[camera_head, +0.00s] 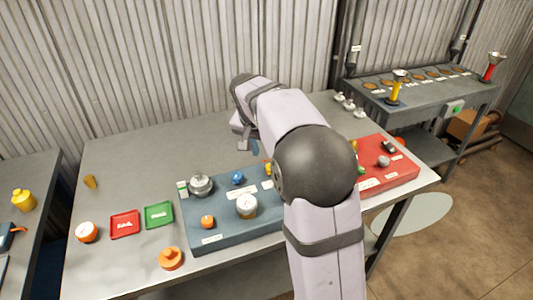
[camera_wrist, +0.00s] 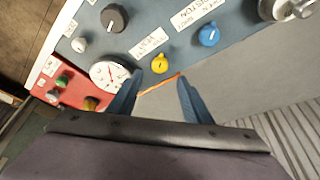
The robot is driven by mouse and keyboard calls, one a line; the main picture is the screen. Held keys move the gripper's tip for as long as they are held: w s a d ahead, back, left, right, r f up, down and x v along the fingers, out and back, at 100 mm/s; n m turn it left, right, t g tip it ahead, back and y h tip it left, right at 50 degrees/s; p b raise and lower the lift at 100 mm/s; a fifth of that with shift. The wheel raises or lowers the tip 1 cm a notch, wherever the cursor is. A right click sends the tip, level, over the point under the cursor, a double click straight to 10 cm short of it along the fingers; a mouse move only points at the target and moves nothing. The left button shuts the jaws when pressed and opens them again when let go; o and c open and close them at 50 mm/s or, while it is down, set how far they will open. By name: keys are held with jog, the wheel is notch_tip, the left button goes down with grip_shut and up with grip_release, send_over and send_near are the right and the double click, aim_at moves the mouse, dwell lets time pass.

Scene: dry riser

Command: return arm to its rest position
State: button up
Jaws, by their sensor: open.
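My gripper (camera_wrist: 155,100) shows in the wrist view with its two blue-grey fingers apart and nothing between them. In the head view my gripper (camera_head: 243,137) is partly hidden by my arm, which reaches out over the table. Its fingers hang over the far side of the blue-grey panel (camera_head: 230,228). In the wrist view a yellow knob (camera_wrist: 159,64) lies just beyond the fingertips, and a white dial gauge (camera_wrist: 110,75) is beside the left finger. A blue knob (camera_wrist: 208,35) is further right. I cannot tell the exact height of the fingers above the panel.
A red panel (camera_head: 397,178) lies on the right of the grey table (camera_head: 110,165). Red (camera_head: 125,224) and green (camera_head: 159,215) trays, an orange-rimmed gauge (camera_head: 87,232) and an orange part (camera_head: 170,259) are on the left. A dark bench (camera_head: 425,92) stands behind right. The table's back left is mostly clear.

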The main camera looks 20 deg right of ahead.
jog(key=s+a+n+p, duration=0.1)
jog(key=s+n, duration=0.2)
jog(key=s, duration=0.1)
jog(key=s+a+f+n+y+p, duration=0.1)
jog(key=s+a+n+p, duration=0.1)
jog(key=s, duration=0.3)
jog(key=s+a+f+n+p, duration=0.1)
jog(key=s+n, duration=0.2)
jog(key=s, duration=0.1)
jog(key=shift+s+a+n+y+p, duration=0.2)
jog(key=shift+n+y+p, duration=0.2)
jog(key=s+a+f+g, duration=0.1)
jog(key=s+a+f, duration=0.2)
jog(key=s, duration=0.4)
jog(key=s+a+f+g+y, duration=0.1)
jog(key=s+a+f+g, duration=0.1)
jog(key=s, duration=0.6)
jog(key=shift+a+f+y, duration=0.3)
jog(key=shift+a+f, duration=0.15)
jog(key=shift+f, duration=0.2)
notch_tip(320, 180, down, 28)
jog(key=b, duration=2.7)
jog(key=shift+o, duration=0.7)
jog(key=shift+r, duration=0.15)
